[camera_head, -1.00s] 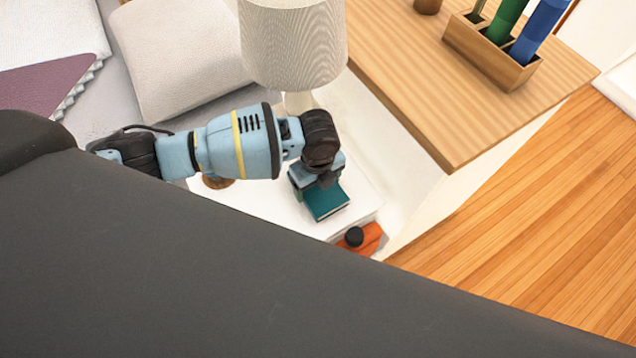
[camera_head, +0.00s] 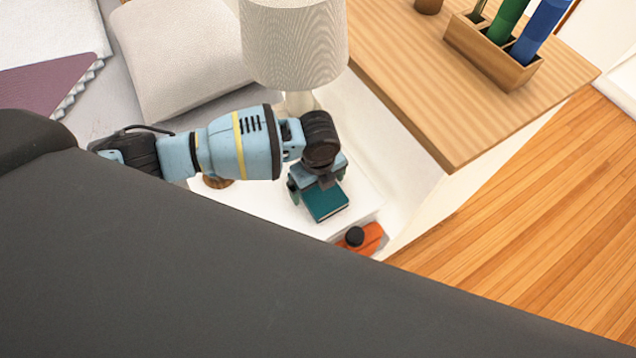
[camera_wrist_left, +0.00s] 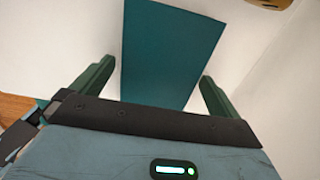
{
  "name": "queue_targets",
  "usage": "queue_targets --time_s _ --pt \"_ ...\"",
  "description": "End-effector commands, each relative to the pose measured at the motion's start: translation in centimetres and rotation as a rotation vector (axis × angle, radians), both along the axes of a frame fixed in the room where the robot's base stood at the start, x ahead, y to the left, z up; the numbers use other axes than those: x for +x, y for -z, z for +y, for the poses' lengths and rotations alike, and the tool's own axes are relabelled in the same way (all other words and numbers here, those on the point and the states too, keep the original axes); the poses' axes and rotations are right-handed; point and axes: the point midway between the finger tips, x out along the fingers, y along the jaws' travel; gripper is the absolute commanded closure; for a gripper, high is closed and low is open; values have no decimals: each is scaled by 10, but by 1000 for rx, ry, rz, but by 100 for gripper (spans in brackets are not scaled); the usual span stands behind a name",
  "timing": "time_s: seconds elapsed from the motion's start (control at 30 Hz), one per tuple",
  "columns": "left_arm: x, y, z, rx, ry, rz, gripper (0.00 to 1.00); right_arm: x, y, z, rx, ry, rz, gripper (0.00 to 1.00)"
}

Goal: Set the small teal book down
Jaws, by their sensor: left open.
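The small teal book (camera_head: 326,204) lies on a white surface (camera_head: 278,210), below my left gripper in the head view. In the left wrist view the book (camera_wrist_left: 170,50) stands out between the two green fingers, with a gap on each side. My left gripper (camera_head: 318,192) is open around the book. It also shows in the left wrist view (camera_wrist_left: 160,82). The near end of the book is hidden behind the gripper body. My right gripper is not in view.
A lamp (camera_head: 294,45) stands behind my left arm. An orange object with a black knob (camera_head: 362,238) is close to the white surface's front corner. A wooden desk (camera_head: 440,110) with a pen holder (camera_head: 490,52) is at the right. A cushion (camera_head: 185,55) lies at the upper left.

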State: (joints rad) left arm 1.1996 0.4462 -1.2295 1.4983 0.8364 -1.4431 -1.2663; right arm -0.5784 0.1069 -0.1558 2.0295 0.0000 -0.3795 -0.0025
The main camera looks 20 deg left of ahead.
Motion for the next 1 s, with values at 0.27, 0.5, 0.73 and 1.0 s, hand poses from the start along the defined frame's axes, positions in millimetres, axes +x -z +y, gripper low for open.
queue_targets --time_s 0.27,0.5,0.73,1.0 --pt "1 -45 0 -2 -1 -5 0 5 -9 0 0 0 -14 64" --pt "1 -69 0 -1 -1 -3 0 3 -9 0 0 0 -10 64" --pt "0 -72 0 -1 -2 -1 0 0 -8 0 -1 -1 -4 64" --pt "-2 -70 -1 -6 -5 1 0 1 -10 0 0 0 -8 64"
